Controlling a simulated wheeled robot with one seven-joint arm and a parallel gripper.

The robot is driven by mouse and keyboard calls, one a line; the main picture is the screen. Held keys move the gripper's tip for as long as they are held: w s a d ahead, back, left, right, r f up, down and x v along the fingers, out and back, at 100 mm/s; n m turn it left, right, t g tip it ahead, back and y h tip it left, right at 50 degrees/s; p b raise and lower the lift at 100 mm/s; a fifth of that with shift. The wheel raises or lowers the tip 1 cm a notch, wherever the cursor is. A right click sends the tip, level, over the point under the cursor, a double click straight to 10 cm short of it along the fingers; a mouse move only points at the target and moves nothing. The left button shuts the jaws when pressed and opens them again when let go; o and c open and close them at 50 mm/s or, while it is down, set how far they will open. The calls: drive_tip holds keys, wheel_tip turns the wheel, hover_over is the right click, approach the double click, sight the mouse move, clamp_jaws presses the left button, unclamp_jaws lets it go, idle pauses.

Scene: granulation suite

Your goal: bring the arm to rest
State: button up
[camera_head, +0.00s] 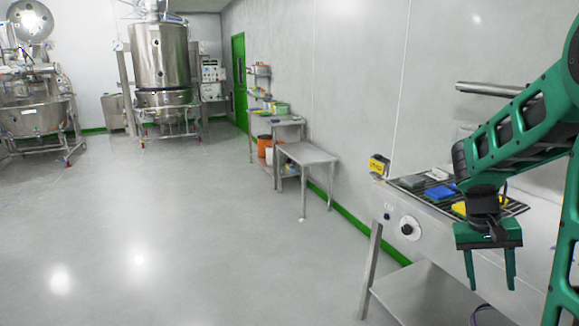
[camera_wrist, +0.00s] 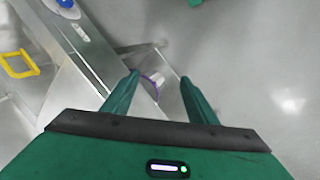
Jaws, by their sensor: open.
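My gripper (camera_head: 491,280) is green and hangs pointing down at the right of the head view, in front of the steel bench (camera_head: 384,218). Its two fingers are apart with nothing between them. In the wrist view, my gripper (camera_wrist: 158,88) is also open and empty, above the bench's lower shelf and the floor. My green arm is bent and comes in from the right edge.
Blue (camera_head: 440,192) and yellow (camera_head: 461,209) items lie on the bench's dark rack. A yellow-black box (camera_head: 379,165) sits at its far corner. A small steel table (camera_head: 305,153) stands along the wall. Steel vessels (camera_head: 160,60) stand far back. The grey floor (camera_head: 180,230) at left is clear.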

drive_tip(key=s+a+r+t+y, duration=0.1)
drive_tip(key=s+a+r, duration=0.1)
drive_tip(key=s+a, duration=0.3)
drive_tip(key=s+a+r+t+y, duration=0.1)
drive_tip(key=s+a, duration=0.4)
drive_tip(key=s, duration=0.8)
drive_tip(key=shift+s+a+r+y, duration=0.25)
drive_tip(key=shift+r+y, duration=0.15)
drive_tip(key=shift+y, duration=0.4)
drive_tip(key=shift+w+f, duration=0.25)
drive_tip(key=shift+w, duration=0.35)
